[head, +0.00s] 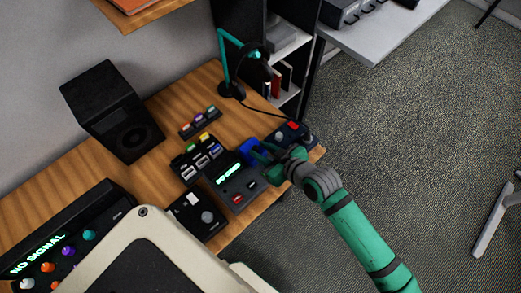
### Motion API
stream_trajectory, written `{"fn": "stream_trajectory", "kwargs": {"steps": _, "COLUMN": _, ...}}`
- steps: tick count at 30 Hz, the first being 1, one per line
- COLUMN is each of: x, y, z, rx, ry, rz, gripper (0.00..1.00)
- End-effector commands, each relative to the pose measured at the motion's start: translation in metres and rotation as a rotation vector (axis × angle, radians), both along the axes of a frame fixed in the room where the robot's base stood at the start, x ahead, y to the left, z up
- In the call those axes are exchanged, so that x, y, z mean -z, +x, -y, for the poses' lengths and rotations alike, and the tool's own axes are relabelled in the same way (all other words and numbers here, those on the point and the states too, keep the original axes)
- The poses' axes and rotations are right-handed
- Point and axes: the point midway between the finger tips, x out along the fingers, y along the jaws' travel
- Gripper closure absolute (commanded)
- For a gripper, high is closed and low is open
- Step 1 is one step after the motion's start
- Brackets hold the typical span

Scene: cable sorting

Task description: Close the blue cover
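The blue cover (252,149) is at the back right edge of a dark device (233,182) with a green lit display, on the wooden desk. It appears raised, but its exact angle is too small to tell. My gripper (262,156) is right beside the blue cover, on its right side, and partly hides it. The gripper's fingers are small and dark green here. I cannot tell whether they touch the cover or how far apart they are.
A dark box with a red part (292,127) stands close behind my gripper. A teal desk lamp (228,62) and a black speaker (112,110) stand farther back. Button panels (197,157) lie left of the device. The desk's front edge is near my arm.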

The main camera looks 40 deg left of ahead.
Motion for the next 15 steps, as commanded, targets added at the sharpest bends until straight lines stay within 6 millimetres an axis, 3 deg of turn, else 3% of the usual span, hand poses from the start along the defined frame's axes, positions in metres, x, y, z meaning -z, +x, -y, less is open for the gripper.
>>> {"fn": "stream_trajectory", "kwargs": {"steps": 1, "x": 0.020, "y": -0.005, "z": 0.006, "rx": -0.008, "ry": -0.047, "rz": -0.022, "gripper": 0.65}}
{"fn": "stream_trajectory", "kwargs": {"steps": 5, "x": 0.020, "y": -0.005, "z": 0.006, "rx": -0.010, "ry": -0.046, "rz": -0.022, "gripper": 0.65}}
{"fn": "stream_trajectory", "kwargs": {"steps": 10, "x": 0.016, "y": -0.005, "z": 0.011, "rx": -0.010, "ry": -0.046, "rz": -0.019, "gripper": 0.65}}
{"fn": "stream_trajectory", "kwargs": {"steps": 15, "x": -0.001, "y": -0.007, "z": 0.033, "rx": -0.003, "ry": -0.040, "rz": -0.016, "gripper": 0.65}}
